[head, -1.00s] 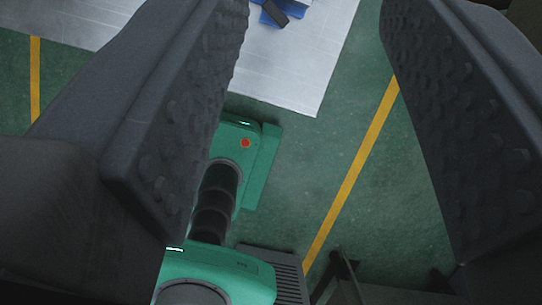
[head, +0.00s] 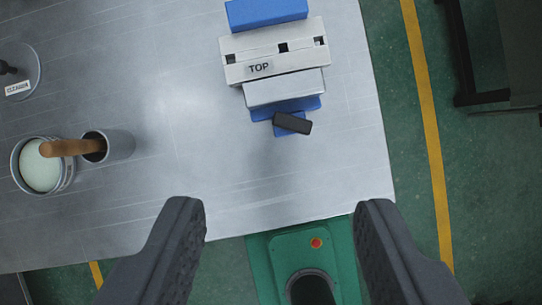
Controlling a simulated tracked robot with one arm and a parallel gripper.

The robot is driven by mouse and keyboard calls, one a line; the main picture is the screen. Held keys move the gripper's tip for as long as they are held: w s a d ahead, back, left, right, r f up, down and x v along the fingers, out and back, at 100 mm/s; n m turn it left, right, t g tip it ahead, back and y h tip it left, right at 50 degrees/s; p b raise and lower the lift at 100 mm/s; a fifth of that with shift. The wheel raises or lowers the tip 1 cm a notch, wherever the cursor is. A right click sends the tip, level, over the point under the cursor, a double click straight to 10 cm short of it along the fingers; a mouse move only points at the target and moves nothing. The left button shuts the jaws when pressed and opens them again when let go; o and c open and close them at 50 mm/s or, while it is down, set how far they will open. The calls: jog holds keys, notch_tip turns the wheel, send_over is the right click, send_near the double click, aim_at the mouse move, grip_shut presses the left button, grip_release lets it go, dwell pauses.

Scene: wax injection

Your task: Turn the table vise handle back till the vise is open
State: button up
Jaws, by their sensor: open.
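The table vise (head: 285,92) stands near the right side of the metal table. It has blue ends and a grey metal block marked "TOP" (head: 272,55) between its parts. Its dark handle (head: 292,124) sticks out at the near end, tilted slightly, against a small blue piece. My gripper (head: 280,212) is open and empty, with its two dark fingers wide apart at the bottom of the view. The fingers are apart from the handle, which lies farther up the picture between their lines.
On the left of the table (head: 200,170) are a cup (head: 119,146) with a wooden-handled tool, a round tin (head: 62,180) of pale stuff, and a container labelled "CLEANER" (head: 22,70). The table is clear between them and the vise. A dark frame (head: 480,97) stands at right.

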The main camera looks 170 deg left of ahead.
aim_at(293, 124)
jog(key=w+d+f+m, duration=0.1)
jog(key=f, duration=0.5)
jog(key=w+d+f+m, duration=0.1)
jog(key=f, duration=0.6)
jog(key=w+f+m, duration=0.1)
jog(key=w+f, duration=0.1)
jog(key=f, duration=0.4)
jog(key=shift+d+f+g+h, duration=0.25)
jog(key=shift+d+g+h, duration=0.15)
jog(key=c, duration=0.7)
